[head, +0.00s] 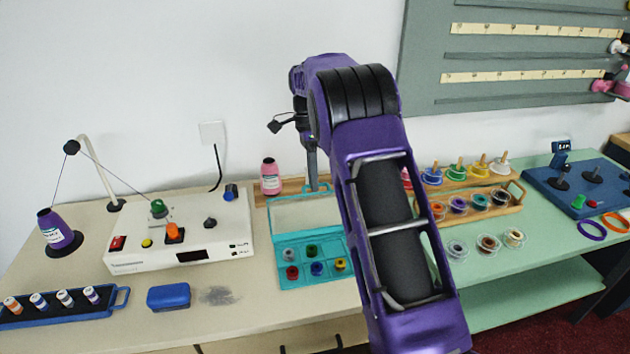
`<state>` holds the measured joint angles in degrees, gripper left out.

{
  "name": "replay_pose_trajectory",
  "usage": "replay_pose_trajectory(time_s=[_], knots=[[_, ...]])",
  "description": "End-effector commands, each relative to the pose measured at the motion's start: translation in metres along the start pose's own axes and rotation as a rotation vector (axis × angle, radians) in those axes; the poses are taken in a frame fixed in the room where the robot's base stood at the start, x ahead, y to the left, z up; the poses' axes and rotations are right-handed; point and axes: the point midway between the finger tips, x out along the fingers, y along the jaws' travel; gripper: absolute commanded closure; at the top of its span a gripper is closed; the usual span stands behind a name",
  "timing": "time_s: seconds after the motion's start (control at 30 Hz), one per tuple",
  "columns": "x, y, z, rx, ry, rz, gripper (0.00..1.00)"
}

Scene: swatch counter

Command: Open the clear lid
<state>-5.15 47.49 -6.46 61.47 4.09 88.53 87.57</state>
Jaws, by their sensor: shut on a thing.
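A teal box (284,284) with small coloured spools in its compartments sits on the counter near the middle. Its clear lid (300,214), with a teal rim, stands raised at the back of the box, and the compartments in front are uncovered. My gripper (314,184) is at the lid's top edge, shut on what looks like its teal tab. The fingertips are small and partly hidden. My purple arm hides the right side of the lid and box.
A pink thread cone (270,177) stands close left of my gripper. A white machine (182,245) and blue case (168,296) are to the left. A wooden spool rack (480,202) and several clear bobbins (488,244) are to the right. The wall is close behind.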

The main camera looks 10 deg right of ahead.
Motion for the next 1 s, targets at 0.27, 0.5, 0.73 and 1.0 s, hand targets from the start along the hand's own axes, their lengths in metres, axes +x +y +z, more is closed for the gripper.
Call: replay_pose_trajectory(time_s=[0.27,0.5,0.73,1.0], knots=[[0.006,-0.012,0.001,-0.001,-0.001,0.100,1.00],[0.008,-0.019,0.001,-0.002,-0.001,0.157,1.00],[0.009,-0.022,0.001,-0.001,-0.001,0.191,1.00],[0.009,-0.023,0.001,-0.001,-0.002,0.203,1.00]])
